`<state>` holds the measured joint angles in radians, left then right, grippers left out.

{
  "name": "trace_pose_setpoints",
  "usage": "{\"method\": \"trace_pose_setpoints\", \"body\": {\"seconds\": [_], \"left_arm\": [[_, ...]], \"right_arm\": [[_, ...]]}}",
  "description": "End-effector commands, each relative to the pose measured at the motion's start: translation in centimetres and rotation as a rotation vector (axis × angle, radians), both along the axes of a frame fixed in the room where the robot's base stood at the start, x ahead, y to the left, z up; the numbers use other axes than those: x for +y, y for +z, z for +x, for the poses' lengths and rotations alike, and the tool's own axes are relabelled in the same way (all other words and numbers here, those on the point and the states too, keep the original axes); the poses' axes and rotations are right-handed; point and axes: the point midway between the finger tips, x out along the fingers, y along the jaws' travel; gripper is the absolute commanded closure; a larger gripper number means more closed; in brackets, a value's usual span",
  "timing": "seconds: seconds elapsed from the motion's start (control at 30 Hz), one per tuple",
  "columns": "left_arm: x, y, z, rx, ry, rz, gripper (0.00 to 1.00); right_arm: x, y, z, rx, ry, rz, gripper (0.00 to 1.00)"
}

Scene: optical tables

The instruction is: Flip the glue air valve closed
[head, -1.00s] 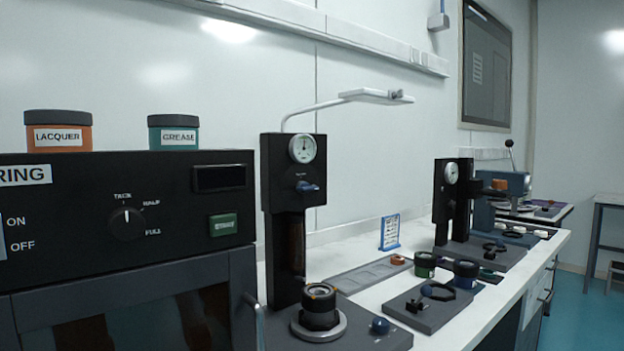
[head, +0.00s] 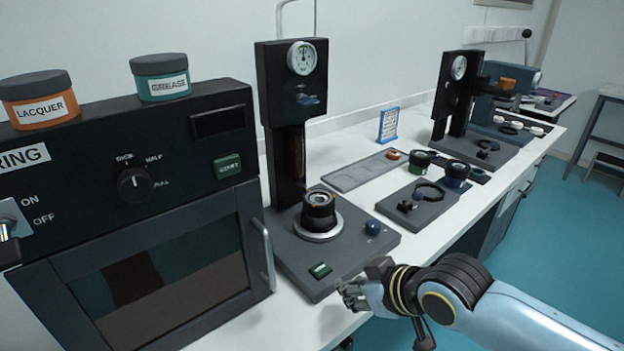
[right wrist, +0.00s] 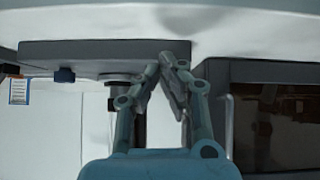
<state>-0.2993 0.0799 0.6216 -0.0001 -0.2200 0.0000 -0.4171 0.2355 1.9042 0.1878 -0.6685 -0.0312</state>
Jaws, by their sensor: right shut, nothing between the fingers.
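The nearest black column station carries a round dial gauge (head: 301,58). Below the gauge is a small valve with a blue lever (head: 308,99), lying roughly level across the column front; I take it as the glue air valve. My right gripper (head: 346,288) is shut and empty, low at the front of this station's base plate (head: 330,262), well below and apart from the valve. The right wrist view shows its fingers (right wrist: 172,60) together, with a dark plate (right wrist: 105,52) beyond. The valve is not discernible there. My left gripper is not in view.
A black oven (head: 150,200) with lacquer (head: 40,98) and grease (head: 160,77) jars stands left. A dark cup (head: 319,211) and blue knob (head: 372,228) are on the base. A second gauge station (head: 458,68) stands farther right. Space before the valve is clear.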

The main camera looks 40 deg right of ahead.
Motion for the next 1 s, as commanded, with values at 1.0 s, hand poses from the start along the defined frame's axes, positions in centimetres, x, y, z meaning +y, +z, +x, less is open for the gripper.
{"method": "trace_pose_setpoints", "body": {"seconds": [1.0], "left_arm": [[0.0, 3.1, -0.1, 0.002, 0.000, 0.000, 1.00]], "right_arm": [[-6.9, 28.5, 11.1, -1.093, 0.007, 0.144, 1.00]]}}
